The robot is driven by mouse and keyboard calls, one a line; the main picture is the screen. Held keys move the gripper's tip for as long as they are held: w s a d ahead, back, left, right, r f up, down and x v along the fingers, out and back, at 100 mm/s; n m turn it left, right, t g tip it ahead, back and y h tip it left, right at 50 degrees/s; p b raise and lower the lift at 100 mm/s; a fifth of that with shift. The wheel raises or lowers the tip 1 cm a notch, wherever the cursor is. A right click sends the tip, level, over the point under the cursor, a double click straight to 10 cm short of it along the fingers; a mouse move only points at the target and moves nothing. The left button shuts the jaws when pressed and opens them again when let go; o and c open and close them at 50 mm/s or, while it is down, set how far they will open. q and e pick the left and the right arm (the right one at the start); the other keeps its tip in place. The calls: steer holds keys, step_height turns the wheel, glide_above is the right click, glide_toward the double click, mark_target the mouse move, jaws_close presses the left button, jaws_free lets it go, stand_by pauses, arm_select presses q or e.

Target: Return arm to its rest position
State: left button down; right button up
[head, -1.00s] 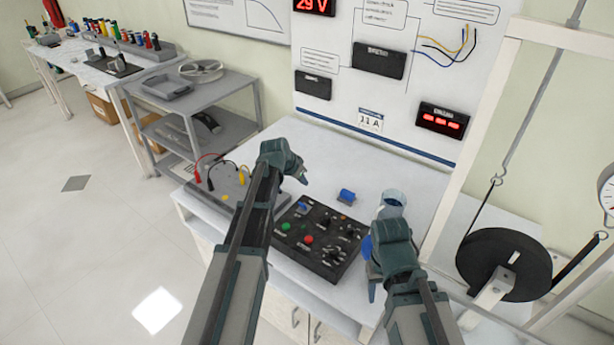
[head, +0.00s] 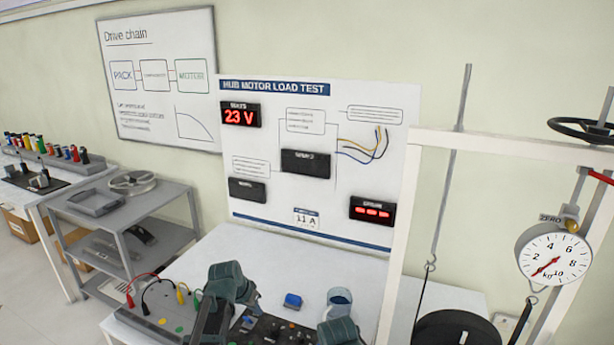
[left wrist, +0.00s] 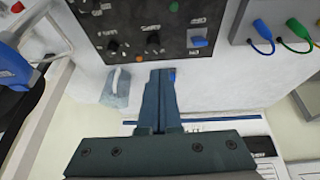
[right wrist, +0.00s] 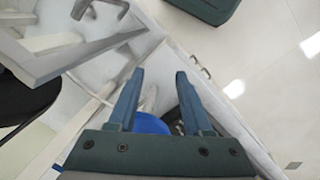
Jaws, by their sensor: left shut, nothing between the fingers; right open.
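My left gripper (head: 250,302) is over the bench beside the black control box (head: 275,330) in the head view. In the left wrist view its fingers (left wrist: 162,78) are together and empty, with the control box (left wrist: 150,25) beyond the tips.
The test board (head: 270,185) stands behind. A white frame (head: 400,220) with a dial scale (head: 553,253) and black disc (head: 455,328) is at right. A grey cart (head: 120,225) stands left.

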arm_select(q)
steer(key=s+d+g+y, duration=0.1)
steer(key=s+d, duration=0.3)
steer(key=s, duration=0.4)
steer(key=s+d+f+g+y, duration=0.1)
steer(key=s+d, duration=0.3)
steer(key=s, duration=0.4)
steer(key=s+d+g+y, duration=0.1)
steer(key=s+d, duration=0.3)
steer(key=s, duration=0.4)
steer(key=shift+f+g+y, duration=0.3)
steer(key=shift+f+g, duration=0.1)
steer(key=shift+g, duration=0.5)
